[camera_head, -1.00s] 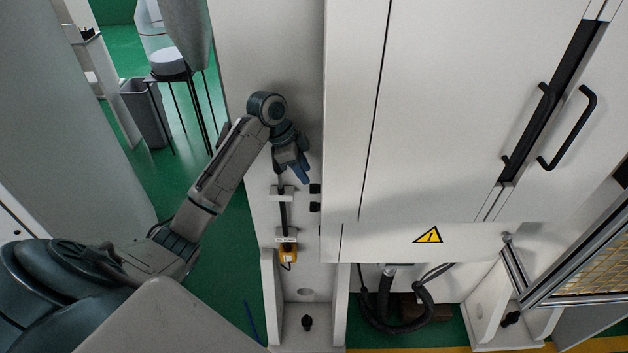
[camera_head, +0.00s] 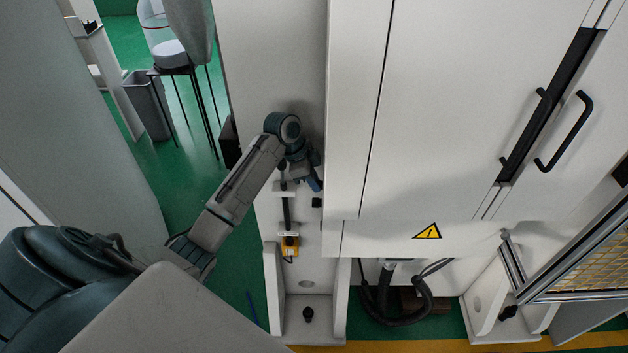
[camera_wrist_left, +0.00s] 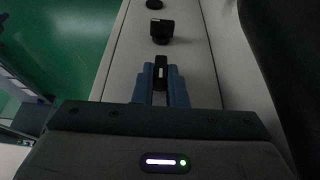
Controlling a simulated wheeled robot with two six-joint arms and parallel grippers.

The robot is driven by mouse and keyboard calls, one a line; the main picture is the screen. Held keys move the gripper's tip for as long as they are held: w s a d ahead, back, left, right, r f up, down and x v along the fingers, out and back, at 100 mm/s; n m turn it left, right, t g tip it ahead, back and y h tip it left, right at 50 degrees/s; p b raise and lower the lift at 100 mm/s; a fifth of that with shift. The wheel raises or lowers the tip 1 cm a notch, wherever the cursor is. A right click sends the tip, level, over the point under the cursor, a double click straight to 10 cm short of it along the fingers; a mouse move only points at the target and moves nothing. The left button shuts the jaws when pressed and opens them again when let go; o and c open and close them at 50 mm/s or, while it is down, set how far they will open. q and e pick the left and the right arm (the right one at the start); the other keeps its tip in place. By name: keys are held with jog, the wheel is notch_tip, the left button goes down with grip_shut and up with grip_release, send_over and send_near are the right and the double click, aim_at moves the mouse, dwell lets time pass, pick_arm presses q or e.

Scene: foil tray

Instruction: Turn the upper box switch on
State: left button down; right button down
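My left gripper (camera_head: 314,183) is at the narrow side face of the white cabinet in the head view, where it hides the upper switch. In the left wrist view its two blue fingers (camera_wrist_left: 160,88) sit on either side of a small black switch knob (camera_wrist_left: 160,70) with a pale mark, the upper box switch. The knob fills the gap between the fingers, with no clear space seen on either side. A second black switch (camera_wrist_left: 162,30) lies beyond it, apart from the fingers; it shows just below the gripper in the head view (camera_head: 316,202). My right gripper is not in view.
The large white cabinet (camera_head: 440,110) with black handles stands right of the arm. A yellow box (camera_head: 289,245) with a black rod above it is mounted below the gripper. A black hose (camera_head: 395,312) hangs under the cabinet. Green floor (camera_head: 185,190) lies open at left.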

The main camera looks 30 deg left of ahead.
pick_arm(q)
jog(key=shift+t, duration=0.4)
jog(key=shift+s+d+f+m+t+y+b, duration=0.1)
jog(key=shift+s+m+t+y+b, duration=0.1)
jog(key=shift+t+y+b, duration=0.3)
jog(key=shift+s+d+f+m+t+y+b, duration=0.1)
jog(key=shift+m+t+y+b, duration=0.15)
jog(key=shift+t+b, duration=0.35)
jog(key=shift+s+d+f+m+t+y+b, duration=0.15)
jog(key=shift+t+y+b, duration=0.2)
jog(key=shift+t+b, duration=0.2)
jog(key=shift+a+f+m+t+y+b, duration=0.1)
jog(key=shift+t+y+b, duration=0.2)
jog(key=shift+t+b, duration=0.25)
jog(key=m+t+y+b, duration=0.1)
jog(key=t+b, duration=0.2)
jog(key=b, duration=0.2)
jog(key=m+t+y+b, duration=0.1)
jog(key=t+b, duration=0.3)
jog(key=b, duration=0.1)
jog(key=f+m+t+y+b, duration=0.1)
jog(key=t+b, duration=0.2)
jog(key=b, duration=0.1)
jog(key=shift+s+d+t+y+b, duration=0.2)
jog(key=shift+s+t+y+b, duration=0.1)
jog(key=shift+s+y+b, duration=0.1)
jog(key=c, duration=1.5)
grip_release()
jog(key=shift+o, duration=0.2)
